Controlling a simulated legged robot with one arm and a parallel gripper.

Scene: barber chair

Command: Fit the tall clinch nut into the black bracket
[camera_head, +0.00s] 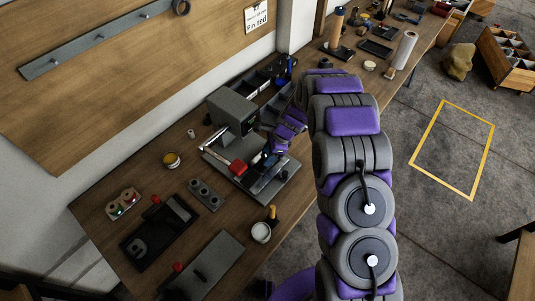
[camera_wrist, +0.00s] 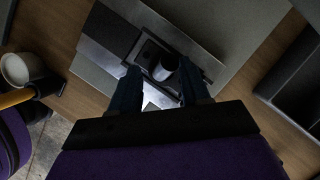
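In the wrist view, the two dark fingers of my gripper (camera_wrist: 160,88) stand apart, with bright metal plate showing between them. A short grey cylinder with a dark top, which looks like the tall clinch nut (camera_wrist: 165,68), stands just past the fingertips, nearer the right finger. It rests on or in a black piece that looks like the black bracket (camera_wrist: 147,50); I cannot tell how deep it sits. In the head view, my gripper (camera_head: 269,160) is low over the grey press base, beside a red part. The nut and bracket are not clear there.
A grey press (camera_head: 232,110) stands behind the base plate (camera_head: 215,158). A white cup (camera_head: 261,232) with a yellow-handled tool stands in front; it also shows in the wrist view (camera_wrist: 16,68). Black trays (camera_head: 150,238), a grey block (camera_head: 204,194) and a control box (camera_head: 124,203) lie left.

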